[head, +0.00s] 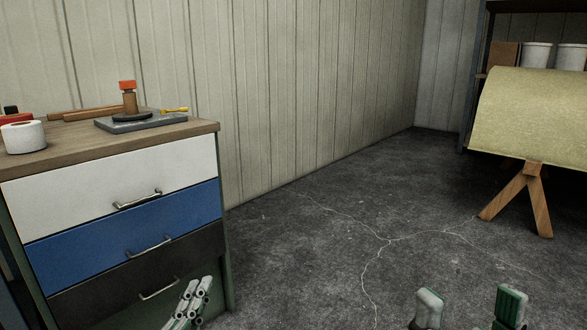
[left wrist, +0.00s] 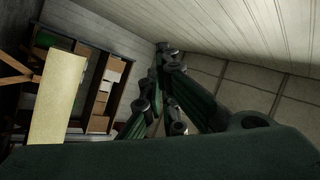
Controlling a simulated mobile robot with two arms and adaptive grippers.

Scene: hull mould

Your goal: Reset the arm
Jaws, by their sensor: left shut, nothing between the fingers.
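My left gripper (head: 200,285) shows at the bottom of the head view, in front of the drawer cabinet's lowest drawer. Its green and grey fingers are together and hold nothing. In the left wrist view its fingers (left wrist: 160,60) point up and meet near the middle. My right gripper (head: 468,308) shows only as two separate fingertips at the bottom right edge of the head view. They stand apart with bare floor between them, and the rest of the right arm is out of view.
A drawer cabinet (head: 120,180) stands at left, with a white roll (head: 23,136) and several tools on top. A yellowish hull mould (head: 530,115) rests on a wooden trestle (head: 525,195) at right. Shelving (left wrist: 100,105) stands behind it. The cracked floor (head: 370,220) between is clear.

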